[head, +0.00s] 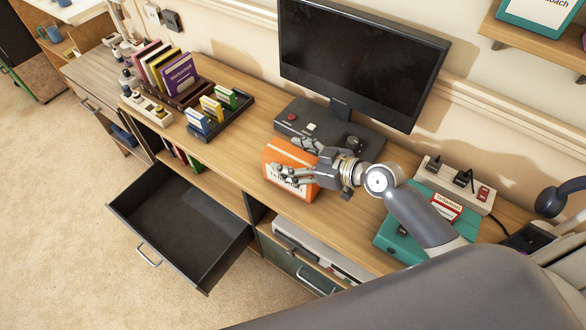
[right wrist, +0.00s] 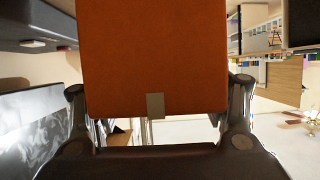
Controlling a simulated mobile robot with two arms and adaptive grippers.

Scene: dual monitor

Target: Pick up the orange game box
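The orange game box (head: 276,157) is at the middle of the desk, in front of the monitor. My right gripper (head: 297,160) has its fingers on opposite sides of the box and looks shut on it. In the right wrist view the box (right wrist: 155,55) fills the space between the finger links, with a small beige tab at its lower edge. The fingertips are hidden behind the box there. I cannot tell whether the box rests on the desk or is just above it. My left gripper is not in view.
A black monitor (head: 360,60) stands behind a dark control panel (head: 290,117). A teal box (head: 392,237) and a power strip (head: 462,178) are at the right. Book racks (head: 215,130) stand at the left. A drawer (head: 185,225) is pulled open below the desk (head: 230,158).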

